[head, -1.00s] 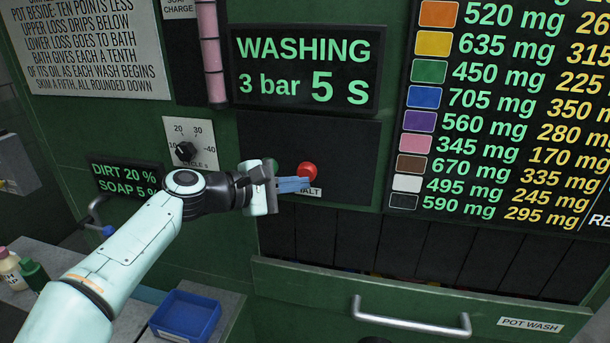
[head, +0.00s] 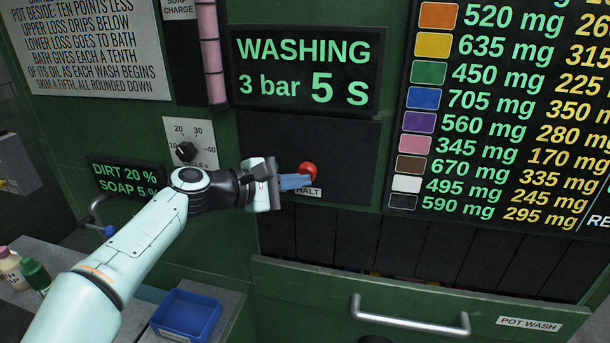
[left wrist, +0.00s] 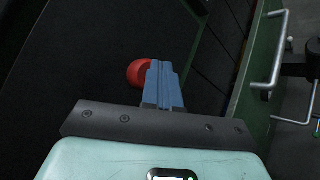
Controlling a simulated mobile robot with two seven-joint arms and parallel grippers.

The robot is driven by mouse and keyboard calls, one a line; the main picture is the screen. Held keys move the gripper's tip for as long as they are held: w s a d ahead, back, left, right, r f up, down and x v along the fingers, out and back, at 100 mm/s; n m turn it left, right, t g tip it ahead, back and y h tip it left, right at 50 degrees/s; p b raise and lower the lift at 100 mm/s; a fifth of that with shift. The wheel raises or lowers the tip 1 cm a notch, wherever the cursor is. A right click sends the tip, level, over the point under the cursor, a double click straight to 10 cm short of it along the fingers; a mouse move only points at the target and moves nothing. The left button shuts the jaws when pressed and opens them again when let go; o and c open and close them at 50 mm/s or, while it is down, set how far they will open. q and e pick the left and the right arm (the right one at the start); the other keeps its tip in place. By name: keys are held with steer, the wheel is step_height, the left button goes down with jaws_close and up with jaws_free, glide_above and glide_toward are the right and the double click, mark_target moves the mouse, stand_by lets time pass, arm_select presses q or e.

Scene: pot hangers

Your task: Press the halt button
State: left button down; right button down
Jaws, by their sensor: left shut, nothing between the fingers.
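The red halt button (head: 308,170) sits on a dark panel of the green machine, above a white label whose visible letters read HALT. My left gripper (head: 305,181) is shut and empty, with its blue fingertips just below and beside the button in the head view. In the left wrist view the red button (left wrist: 139,72) shows just to the left of the shut blue fingers (left wrist: 164,75), partly hidden by them. I cannot tell whether the fingertips touch the button. My right gripper does not show.
A display (head: 304,70) above reads WASHING, 3 bar, 5 s. A dial (head: 186,151) is left of the panel. A drawer handle (head: 410,318) sticks out below. A blue bin (head: 186,315) stands on the lower left counter.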

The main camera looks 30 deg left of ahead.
arm_select(q)
steer(key=shift+w+a, duration=0.1)
steer(key=shift+w, duration=0.15)
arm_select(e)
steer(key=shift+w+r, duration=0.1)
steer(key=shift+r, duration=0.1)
arm_select(q)
steer(key=shift+s, duration=0.1)
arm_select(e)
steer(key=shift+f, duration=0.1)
arm_select(q)
steer(key=shift+s+d+b, duration=0.25)
steer(key=shift+s+b, duration=0.05)
steer(key=shift+s, duration=0.55)
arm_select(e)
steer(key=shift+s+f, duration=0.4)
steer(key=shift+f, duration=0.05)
